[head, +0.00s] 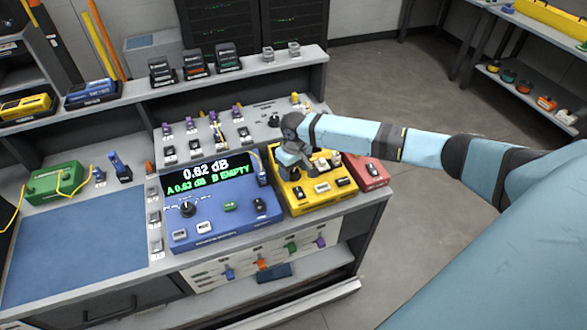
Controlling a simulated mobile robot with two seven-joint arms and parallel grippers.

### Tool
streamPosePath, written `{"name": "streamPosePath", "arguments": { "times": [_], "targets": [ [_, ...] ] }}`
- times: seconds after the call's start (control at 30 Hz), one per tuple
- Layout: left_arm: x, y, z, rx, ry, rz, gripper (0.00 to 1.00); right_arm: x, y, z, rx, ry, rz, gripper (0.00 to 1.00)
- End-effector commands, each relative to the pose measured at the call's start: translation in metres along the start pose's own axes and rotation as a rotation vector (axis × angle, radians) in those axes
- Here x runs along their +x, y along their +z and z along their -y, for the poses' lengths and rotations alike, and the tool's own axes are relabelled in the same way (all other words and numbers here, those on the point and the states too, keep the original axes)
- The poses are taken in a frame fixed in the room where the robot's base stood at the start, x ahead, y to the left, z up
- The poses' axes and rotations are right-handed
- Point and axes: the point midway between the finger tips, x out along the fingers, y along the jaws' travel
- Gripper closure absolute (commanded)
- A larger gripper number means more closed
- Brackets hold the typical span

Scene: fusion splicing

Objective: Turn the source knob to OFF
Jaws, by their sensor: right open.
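A blue meter console (222,223) stands on the bench, its dark display (210,176) reading 0.62 dB, "A 0.62 dB" and "B EMPTY". A black round knob (188,208) with pale marks around it sits on the left of its face. The knob's label and exact setting are too small to read. My right gripper (290,162) is open, over the back left part of a yellow device (315,192), to the right of the display and apart from the black knob. Its fingertips are partly hard to make out. My left gripper is not in view.
A red box (370,171) sits right of the yellow device. A rack of small connectors (215,135) stands behind the console. A blue mat (75,245) and a green box (54,182) lie to the left. The space above the console's front is clear.

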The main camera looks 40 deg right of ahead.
Motion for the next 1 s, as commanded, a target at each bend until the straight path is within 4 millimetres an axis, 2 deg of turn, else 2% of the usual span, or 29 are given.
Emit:
{"name": "streamPosePath", "arguments": {
  "times": [0.23, 0.27, 0.4, 0.47, 0.77, 1.0],
  "targets": [
    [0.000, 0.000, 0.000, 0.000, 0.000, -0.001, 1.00, 0.001, 0.000, 0.000, 0.000, 0.000, 0.000, 0.37],
    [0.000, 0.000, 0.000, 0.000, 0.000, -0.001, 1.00, 0.001, 0.000, 0.000, 0.000, 0.000, 0.000, 0.42],
    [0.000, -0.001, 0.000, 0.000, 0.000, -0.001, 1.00, 0.001, 0.000, 0.000, 0.000, 0.000, 0.000, 0.74],
    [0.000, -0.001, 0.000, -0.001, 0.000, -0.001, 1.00, 0.001, 0.000, 0.000, 0.000, 0.000, 0.000, 0.86],
    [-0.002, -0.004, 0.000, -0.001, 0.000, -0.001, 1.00, -0.001, 0.000, 0.000, -0.025, -0.001, 0.001, 0.86],
    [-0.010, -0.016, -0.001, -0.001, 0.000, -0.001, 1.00, -0.003, 0.000, 0.000, -0.144, -0.002, 0.005, 0.86]
  ]
}}
